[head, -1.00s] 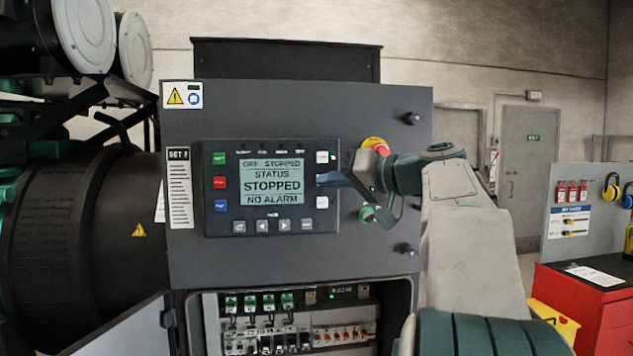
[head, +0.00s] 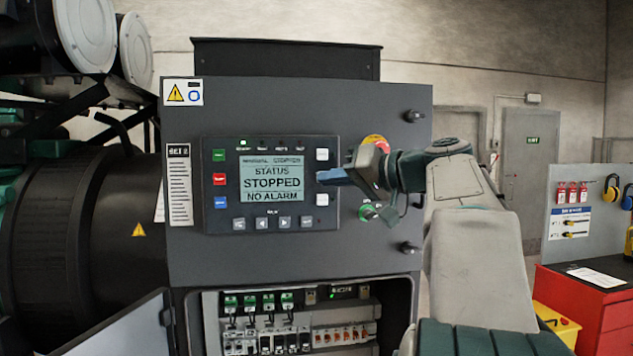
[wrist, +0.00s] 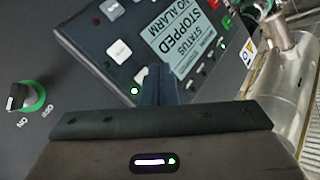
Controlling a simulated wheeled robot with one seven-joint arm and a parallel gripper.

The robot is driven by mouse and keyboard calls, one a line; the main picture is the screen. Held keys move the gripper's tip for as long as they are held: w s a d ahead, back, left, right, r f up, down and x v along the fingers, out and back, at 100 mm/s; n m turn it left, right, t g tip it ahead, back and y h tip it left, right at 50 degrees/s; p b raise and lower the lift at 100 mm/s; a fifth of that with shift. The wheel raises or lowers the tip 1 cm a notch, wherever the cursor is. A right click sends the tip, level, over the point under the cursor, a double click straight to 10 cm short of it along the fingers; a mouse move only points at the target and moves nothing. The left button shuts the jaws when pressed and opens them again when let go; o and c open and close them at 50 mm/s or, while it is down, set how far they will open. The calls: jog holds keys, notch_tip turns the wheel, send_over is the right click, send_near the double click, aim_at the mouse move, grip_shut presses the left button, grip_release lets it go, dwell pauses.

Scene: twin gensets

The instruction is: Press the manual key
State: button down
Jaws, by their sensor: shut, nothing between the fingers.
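The genset controller (head: 230,170) is on the grey cabinet front. Its screen (head: 272,183) reads STATUS, STOPPED, NO ALARM; the small top line is blurred but seems to read MANUAL STOPPED. White keys show at the upper right (head: 322,155) and lower right (head: 322,200); a spot between them is covered by my fingertips. My gripper (head: 322,177) is shut and empty, its blue fingertips at the controller's right column. In the wrist view the tips (wrist: 160,85) overlap the panel beside a lit green lamp (wrist: 134,91). I cannot tell if they touch. No key label is readable as manual.
Right of the controller are a red emergency stop (head: 377,142) on yellow, partly behind my wrist, and a green-ringed switch (head: 368,212). Below is an open breaker compartment (head: 290,330). A red cabinet (head: 590,310) stands at the right.

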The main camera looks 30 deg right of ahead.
jog(key=s+a+b, duration=0.1)
jog(key=s+b, duration=0.2)
jog(key=s, duration=0.2)
jog(key=shift+s+a, duration=0.3)
jog(key=shift+s, duration=0.1)
dwell(0.5)
